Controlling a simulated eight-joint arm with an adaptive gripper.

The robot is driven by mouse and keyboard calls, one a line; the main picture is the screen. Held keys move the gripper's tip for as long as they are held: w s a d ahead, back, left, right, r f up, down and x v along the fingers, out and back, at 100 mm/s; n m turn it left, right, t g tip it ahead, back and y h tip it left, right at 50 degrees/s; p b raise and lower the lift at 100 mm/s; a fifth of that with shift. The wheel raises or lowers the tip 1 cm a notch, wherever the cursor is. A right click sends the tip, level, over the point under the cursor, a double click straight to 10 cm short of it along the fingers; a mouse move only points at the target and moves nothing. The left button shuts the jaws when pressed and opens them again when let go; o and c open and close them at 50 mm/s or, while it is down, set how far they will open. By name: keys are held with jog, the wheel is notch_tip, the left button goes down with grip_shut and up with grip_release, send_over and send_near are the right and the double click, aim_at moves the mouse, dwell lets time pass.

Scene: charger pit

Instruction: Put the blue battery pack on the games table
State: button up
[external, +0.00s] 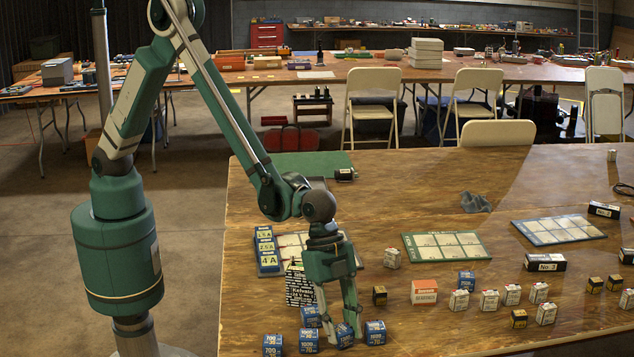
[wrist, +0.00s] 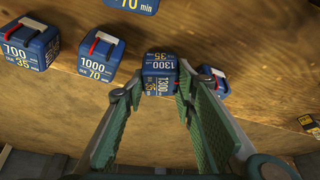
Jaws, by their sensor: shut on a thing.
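My gripper (external: 338,320) reaches down to the front left of the near wooden table. Other blue packs stand close by: one marked 700 (wrist: 30,48), one marked 1000 (wrist: 102,55), and one partly hidden behind the right finger (wrist: 215,82). No table is visibly labelled as the games table.
A blue holder marked in amps (external: 268,252), a black-and-white printed box (external: 299,288) and an orange-and-white box (external: 424,292) stand near my gripper. Several small batteries spread to the right. Flat panels (external: 445,246) lie behind. Folding chairs (external: 373,100) and long cluttered tables (external: 400,72) are farther back.

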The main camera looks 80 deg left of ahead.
jog(key=shift+f, duration=0.2)
jog(key=o, duration=1)
jog(key=shift+r, duration=0.15)
jog(key=shift+p+v, duration=1.1)
jog(key=shift+v, duration=4.9)
jog(key=shift+s+a, duration=0.1)
